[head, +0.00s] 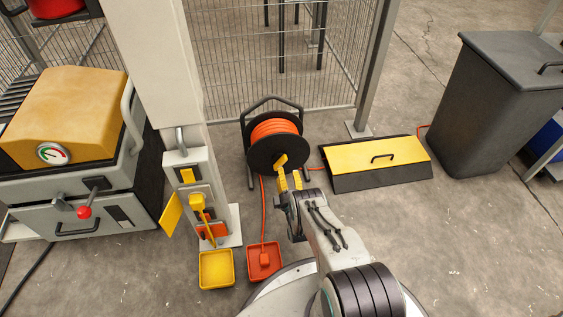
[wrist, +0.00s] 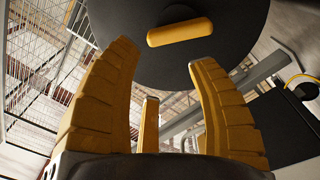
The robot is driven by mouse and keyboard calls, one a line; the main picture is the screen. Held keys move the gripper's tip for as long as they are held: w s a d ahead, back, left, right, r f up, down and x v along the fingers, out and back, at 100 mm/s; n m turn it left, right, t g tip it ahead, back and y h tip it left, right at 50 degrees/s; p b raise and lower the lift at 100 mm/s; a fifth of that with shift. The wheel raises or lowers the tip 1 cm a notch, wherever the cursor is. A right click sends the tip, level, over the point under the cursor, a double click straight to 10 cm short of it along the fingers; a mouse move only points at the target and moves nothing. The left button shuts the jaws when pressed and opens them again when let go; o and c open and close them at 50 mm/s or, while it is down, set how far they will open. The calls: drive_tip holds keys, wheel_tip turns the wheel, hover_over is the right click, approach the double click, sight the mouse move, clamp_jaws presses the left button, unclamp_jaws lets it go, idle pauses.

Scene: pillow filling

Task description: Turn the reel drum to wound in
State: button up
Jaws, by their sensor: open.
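The cable reel has a black drum (head: 262,157) wound with orange cable (head: 272,129) and stands in a black frame on the floor, near the mesh fence. A yellow handle (head: 281,160) sits on the drum's face. In the wrist view the dark drum face (wrist: 235,45) fills the upper middle, with its yellow handle (wrist: 180,31) lying nearly level. My gripper (head: 289,180) is open and empty, with its yellow fingers just in front of the drum, near the handle. In the wrist view my fingers (wrist: 158,60) are spread below the handle, apart from it.
Orange cable runs from the reel to a red tray (head: 264,261) beside a yellow tray (head: 217,269). A socket post (head: 190,190) with an open yellow flap stands left. A yellow-topped black box (head: 378,160) and a grey bin (head: 495,105) stand right.

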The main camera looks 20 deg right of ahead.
sight(282, 163)
drive_tip(key=shift+w+d+f+n+g+b, duration=0.1)
drive_tip(key=shift+w+d+f+n+b, duration=0.6)
drive_tip(key=shift+n, duration=2.25)
drive_tip(key=shift+w+a+r+n+g+b, duration=0.1)
drive_tip(key=shift+w+a+r+n, duration=0.2)
drive_tip(key=shift+w+n, duration=1.85)
drive_tip(key=shift+w+d+f+n+g+b, duration=0.15)
drive_tip(key=shift+f+n+b, duration=0.2)
drive_tip(key=shift+n, duration=3.45)
drive_tip(key=shift+b+x, duration=0.45)
drive_tip(key=shift+x, duration=0.45)
drive_tip(key=shift+r, duration=0.15)
clamp_jaws()
